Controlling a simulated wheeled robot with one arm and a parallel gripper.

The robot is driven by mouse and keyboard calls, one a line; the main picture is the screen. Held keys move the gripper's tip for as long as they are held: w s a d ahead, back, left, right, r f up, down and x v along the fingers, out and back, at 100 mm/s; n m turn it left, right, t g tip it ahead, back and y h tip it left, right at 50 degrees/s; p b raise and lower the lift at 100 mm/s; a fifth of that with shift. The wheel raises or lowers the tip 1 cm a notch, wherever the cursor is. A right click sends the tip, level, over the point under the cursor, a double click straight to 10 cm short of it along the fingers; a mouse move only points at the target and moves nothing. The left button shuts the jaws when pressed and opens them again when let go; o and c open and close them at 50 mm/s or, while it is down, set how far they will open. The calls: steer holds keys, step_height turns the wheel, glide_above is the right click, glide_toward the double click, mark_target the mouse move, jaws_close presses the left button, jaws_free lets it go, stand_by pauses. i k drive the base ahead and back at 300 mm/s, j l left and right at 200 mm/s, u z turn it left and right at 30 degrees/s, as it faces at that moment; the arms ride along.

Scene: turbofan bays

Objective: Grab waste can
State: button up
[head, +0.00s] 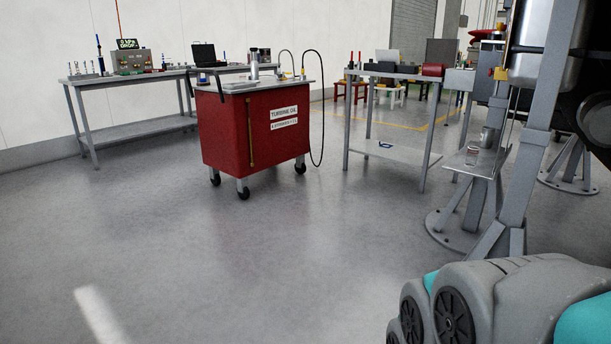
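No thing in the head view is clearly marked as a waste can. A small clear or silvery can-like vessel (472,156) stands upright on a low grey shelf (458,168) at the right, by the engine stand. A silver cylindrical canister (254,66) stands on top of the red turbine oil cart (248,130). I cannot tell whether either is the waste can. Part of my own arm shows at the bottom right. My gripper is out of view.
A long grey bench (90,82) with instruments stands at the back left. A grey table (395,73) stands right of the cart. The engine stand's post (522,130) and round foot plates block the right. The floor in front and left is clear.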

mark_target(487, 136)
steer(key=i+u, duration=0.15)
steer(key=i, duration=2.2)
steer(key=i+z, duration=0.4)
steer(key=i+j+z, duration=0.15)
steer(key=i+z, duration=0.2)
steer(key=i+j+z, duration=0.25)
steer(key=i+z, duration=0.15)
